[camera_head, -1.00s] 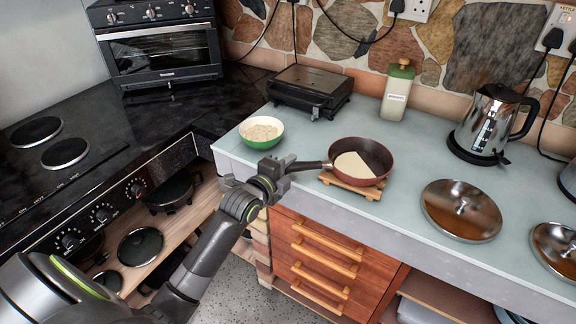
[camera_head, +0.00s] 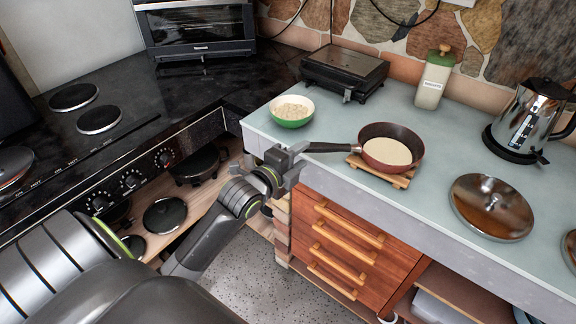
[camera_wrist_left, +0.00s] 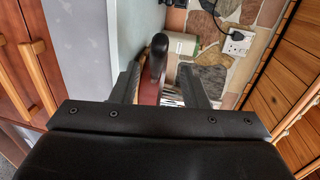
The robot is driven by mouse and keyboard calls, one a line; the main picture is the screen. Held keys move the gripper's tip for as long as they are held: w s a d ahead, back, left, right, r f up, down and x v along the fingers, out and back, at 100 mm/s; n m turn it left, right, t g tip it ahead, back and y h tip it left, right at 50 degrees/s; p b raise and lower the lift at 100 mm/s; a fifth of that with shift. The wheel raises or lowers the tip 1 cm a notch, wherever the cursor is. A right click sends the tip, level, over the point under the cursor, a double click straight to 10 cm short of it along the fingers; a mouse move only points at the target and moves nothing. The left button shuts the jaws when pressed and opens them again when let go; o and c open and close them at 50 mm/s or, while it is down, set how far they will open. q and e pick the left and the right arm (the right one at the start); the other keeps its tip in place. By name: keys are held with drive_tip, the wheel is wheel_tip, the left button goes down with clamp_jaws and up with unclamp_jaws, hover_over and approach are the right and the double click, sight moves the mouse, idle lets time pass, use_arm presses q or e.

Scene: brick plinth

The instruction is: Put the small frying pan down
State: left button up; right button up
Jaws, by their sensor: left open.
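The small frying pan (camera_head: 391,153) is reddish-brown with a dark handle and a pale round of batter or pancake inside. It sits on a wooden trivet (camera_head: 381,173) on the counter, its handle (camera_head: 331,147) pointing left. My left gripper (camera_head: 293,160) is at the handle's end, above the counter's front edge. In the left wrist view the left gripper (camera_wrist_left: 160,85) has its fingers apart, with the dark handle (camera_wrist_left: 156,60) between them and not visibly touched by either. The right gripper is not in view.
A green bowl (camera_head: 292,111) stands behind the handle, left of the pan. A steel lid (camera_head: 491,207) lies to the right, with a kettle (camera_head: 527,122) behind it. A dark grill (camera_head: 345,72) and a jar (camera_head: 434,78) stand at the back. The stove (camera_head: 100,120) is at left.

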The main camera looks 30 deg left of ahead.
use_arm(q)
drive_tip(key=s, duration=0.4)
drive_tip(key=shift+s+a+r, duration=0.2)
drive_tip(key=shift+s+r, duration=0.1)
drive_tip(key=shift+r, duration=0.1)
drive_tip(key=a+f+n+g+y, duration=0.1)
drive_tip(key=a+f+n+g, duration=0.15)
drive_tip(key=f, duration=0.75)
drive_tip(key=a+f+n+g+y, duration=0.1)
drive_tip(key=a+f+n, duration=0.25)
drive_tip(key=f, duration=0.65)
drive_tip(key=s+a+f+n+g, duration=0.15)
drive_tip(key=s+f, duration=0.25)
drive_tip(key=f, duration=0.4)
drive_tip(key=s+f+n+g, duration=0.2)
drive_tip(key=s+f+n, duration=0.15)
drive_tip(key=f, duration=0.45)
drive_tip(key=s+d+f+n+g, duration=0.2)
drive_tip(key=s+f+n+g, duration=0.2)
drive_tip(key=s+f, duration=0.95)
drive_tip(key=s+d+f+n+g, duration=0.2)
drive_tip(key=s+f, duration=0.2)
drive_tip(key=s, duration=0.5)
drive_tip(key=s+d+f+n+g, duration=0.1)
drive_tip(key=s+f, duration=0.3)
drive_tip(key=s, duration=0.6)
drive_tip(key=shift+d+n+g, duration=0.4)
drive_tip(key=shift+d+n, duration=0.2)
drive_tip(key=shift+d, duration=0.15)
